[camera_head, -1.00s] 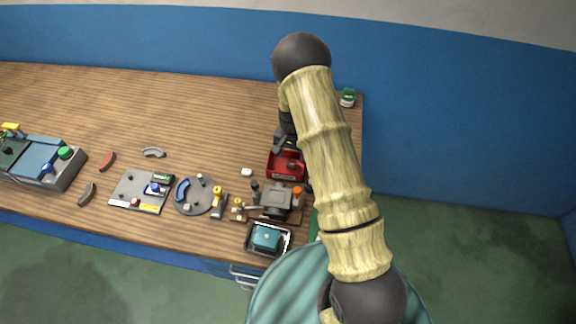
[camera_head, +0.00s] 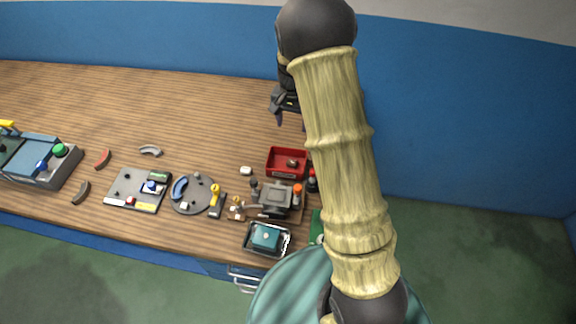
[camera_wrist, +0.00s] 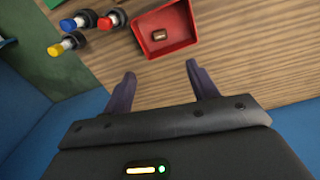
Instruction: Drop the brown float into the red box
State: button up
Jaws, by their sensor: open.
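The red box (camera_head: 287,163) is an open tray on the wooden table, near its right end. The brown float (camera_head: 292,163) lies inside it, on the box floor. The wrist view shows the box (camera_wrist: 150,45) beyond my fingers, with the small brown float (camera_wrist: 160,35) in it, touching no finger. My gripper (camera_wrist: 162,80) is open and empty, its two dark fingers spread apart. In the head view my gripper (camera_head: 289,118) is above the table behind the box, partly hidden by my arm.
Bottles with yellow, blue and red caps (camera_wrist: 88,20) stand beside the box. A grey device (camera_head: 276,197) and a tray with a teal block (camera_head: 266,238) lie in front. A round grey plate (camera_head: 198,194) is left of them. The table's back left is clear.

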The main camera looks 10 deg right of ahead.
jog(key=shift+r, duration=1.7)
jog(key=s+r+n+t, duration=0.1)
jog(key=s+n, duration=0.2)
jog(key=s, duration=0.8)
jog(key=s+r+n+t, duration=0.1)
jog(key=s+r+n, duration=0.1)
jog(key=s, duration=0.9)
jog(key=shift+s+r+n+t, duration=0.15)
jog(key=shift+r+n+t, duration=0.15)
jog(key=shift+n, duration=0.3)
